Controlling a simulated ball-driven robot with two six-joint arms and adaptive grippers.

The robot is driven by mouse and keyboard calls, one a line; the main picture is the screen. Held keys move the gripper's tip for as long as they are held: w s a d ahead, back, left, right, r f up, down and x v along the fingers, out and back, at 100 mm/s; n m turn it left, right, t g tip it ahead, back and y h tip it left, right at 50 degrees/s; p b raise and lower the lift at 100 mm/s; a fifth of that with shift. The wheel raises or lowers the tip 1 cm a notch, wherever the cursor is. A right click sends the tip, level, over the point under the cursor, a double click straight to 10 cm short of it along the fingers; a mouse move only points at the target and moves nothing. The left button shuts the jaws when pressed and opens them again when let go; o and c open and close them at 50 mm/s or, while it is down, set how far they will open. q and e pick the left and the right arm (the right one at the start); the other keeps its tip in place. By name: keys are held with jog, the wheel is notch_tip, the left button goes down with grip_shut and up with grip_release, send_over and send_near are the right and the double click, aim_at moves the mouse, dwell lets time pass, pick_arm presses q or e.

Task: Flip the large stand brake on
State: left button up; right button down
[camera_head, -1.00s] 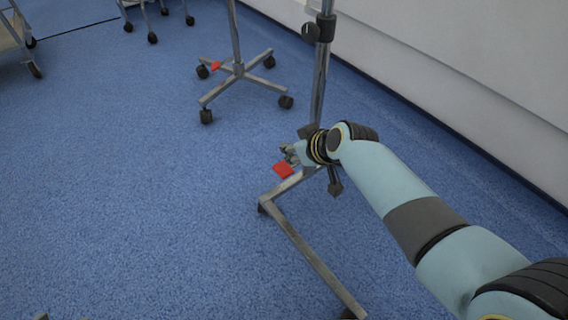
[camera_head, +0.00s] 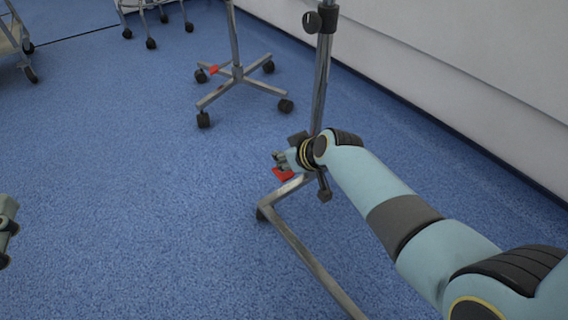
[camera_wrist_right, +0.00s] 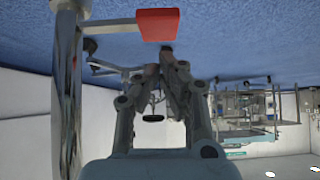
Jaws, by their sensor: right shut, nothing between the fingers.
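The large stand has a metal pole (camera_head: 321,85) and an angled floor frame (camera_head: 310,265). Its red brake pedal (camera_head: 283,174) sits low near the pole, partly hidden behind my right gripper (camera_head: 279,160). In the right wrist view the red pedal (camera_wrist_right: 158,25) is just beyond the fingertips of my right gripper (camera_wrist_right: 160,72), on the picture's upper side. The fingers are shut with nothing between them. I cannot tell whether they touch the pedal. Part of my left gripper (camera_head: 6,230) shows at the left edge, away from the stand; its fingers are unclear.
A smaller wheeled stand (camera_head: 238,76) with its own red pedal (camera_head: 213,70) stands behind. A wall (camera_head: 450,70) runs along the right. Trolley legs (camera_head: 20,40) stand at the far left. The blue floor (camera_head: 120,180) at left and middle is clear.

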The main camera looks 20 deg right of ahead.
pick_arm(q)
notch_tip(320, 180, up, 9)
jog(key=w+d+m+t+h+b, duration=0.1)
jog(key=t+h, duration=0.1)
jog(key=t, duration=0.2)
jog(key=shift+w, duration=0.2)
pick_arm(e)
jog(key=shift+f, duration=0.9)
